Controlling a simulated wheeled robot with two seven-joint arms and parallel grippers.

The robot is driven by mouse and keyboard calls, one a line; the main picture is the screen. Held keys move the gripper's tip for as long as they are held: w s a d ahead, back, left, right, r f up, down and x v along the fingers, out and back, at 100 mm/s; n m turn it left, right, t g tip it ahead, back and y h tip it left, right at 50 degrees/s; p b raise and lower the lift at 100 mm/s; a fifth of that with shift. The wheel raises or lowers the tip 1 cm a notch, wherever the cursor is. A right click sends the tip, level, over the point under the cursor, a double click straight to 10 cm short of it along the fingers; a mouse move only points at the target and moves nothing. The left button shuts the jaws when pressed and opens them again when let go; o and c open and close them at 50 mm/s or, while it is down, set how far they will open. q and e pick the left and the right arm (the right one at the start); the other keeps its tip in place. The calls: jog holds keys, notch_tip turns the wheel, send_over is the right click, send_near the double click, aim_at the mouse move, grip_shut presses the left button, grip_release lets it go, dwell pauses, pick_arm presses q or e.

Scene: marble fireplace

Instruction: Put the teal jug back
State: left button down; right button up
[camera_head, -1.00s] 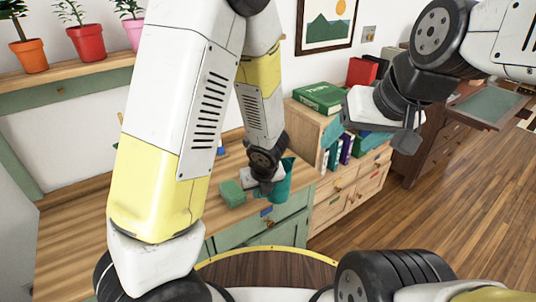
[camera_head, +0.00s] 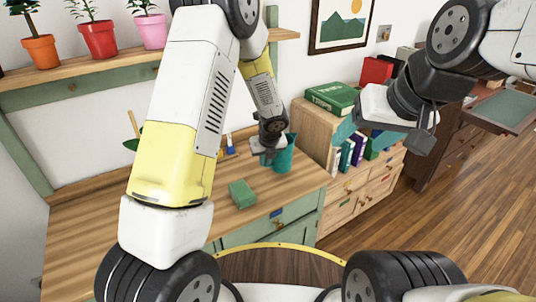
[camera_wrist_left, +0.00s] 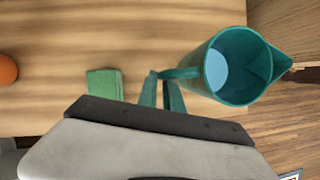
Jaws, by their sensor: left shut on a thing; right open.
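The teal jug (camera_head: 284,158) is above the right part of the wooden counter in the head view, close to its right end. In the left wrist view the jug (camera_wrist_left: 258,88) shows its open mouth, a light blue inside and a spout pointing right. My left gripper (camera_head: 268,146) is shut on the jug's handle; its fingers (camera_wrist_left: 161,78) also show in the left wrist view. I cannot tell whether the jug's base touches the counter. My right gripper (camera_head: 402,127) is open and empty, in the air in front of the bookshelf.
A green block (camera_head: 242,193) lies on the counter (camera_head: 90,225), in front and left of the jug. A small blue object (camera_head: 230,147) stands further back. A low wooden bookcase (camera_head: 312,127) with books adjoins on the right. Potted plants stand on the shelf (camera_head: 110,66) above.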

pick_arm(q)
jog(key=shift+w+f, duration=0.15)
jog(key=shift+f, duration=0.75)
jog(key=shift+w+f, duration=0.15)
jog(key=shift+f, duration=0.7)
jog(key=c, duration=1.5)
grip_release()
jog(key=shift+f, duration=0.1)
